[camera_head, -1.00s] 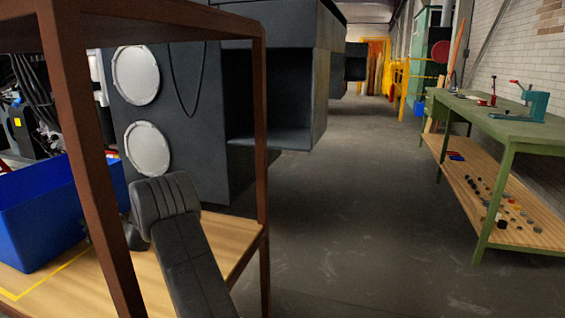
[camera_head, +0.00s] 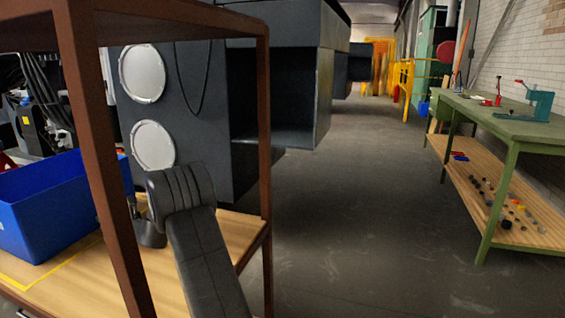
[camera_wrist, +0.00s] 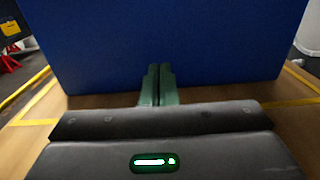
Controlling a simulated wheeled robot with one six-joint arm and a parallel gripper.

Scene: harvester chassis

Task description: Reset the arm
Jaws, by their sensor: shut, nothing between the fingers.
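My gripper (camera_wrist: 159,72) shows in the wrist view with its two green fingers together and nothing between them. It points at the side of a blue bin (camera_wrist: 160,40), which fills the upper part of that view; I cannot tell whether the fingertips touch it. In the head view the blue bin (camera_head: 55,205) stands on the wooden shelf top at the left.
A brown rack frame (camera_head: 105,170) stands close around my arm, with posts and a top bar. Its wooden top (camera_head: 236,235) has yellow tape lines. A green workbench (camera_head: 500,125) stands at the right. The grey floor (camera_head: 350,200) between them is clear.

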